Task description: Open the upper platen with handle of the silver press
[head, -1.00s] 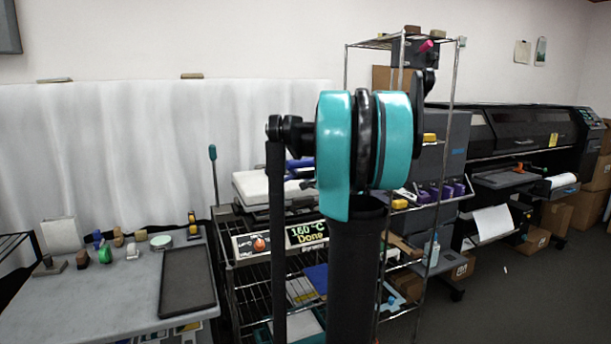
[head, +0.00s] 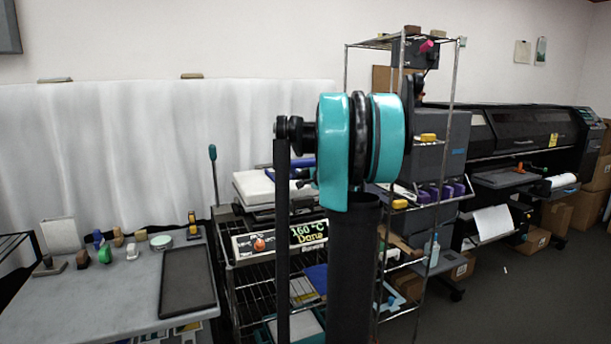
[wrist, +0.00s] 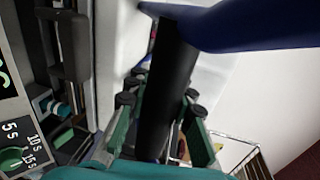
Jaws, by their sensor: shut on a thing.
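The press stands on the wire rack in the head view, partly hidden by my arm; its front panel (head: 242,246) carries an orange knob and a lit display reading 160 °C. A pale, flat top part (head: 254,187) shows above the panel. In the wrist view, a black handle grip (wrist: 176,50) joins a blue bar (wrist: 255,27). My gripper (wrist: 160,108) has its teal-green fingers on either side of the black grip and is shut on it. My arm hides most of my gripper and the handle in the head view.
A grey table (head: 110,290) at left bears a dark tray (head: 186,280) and several small items. A wire shelf (head: 452,100) with boxes stands behind my arm. A large printer (head: 535,125) is at right. Open floor (head: 520,300) lies at lower right.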

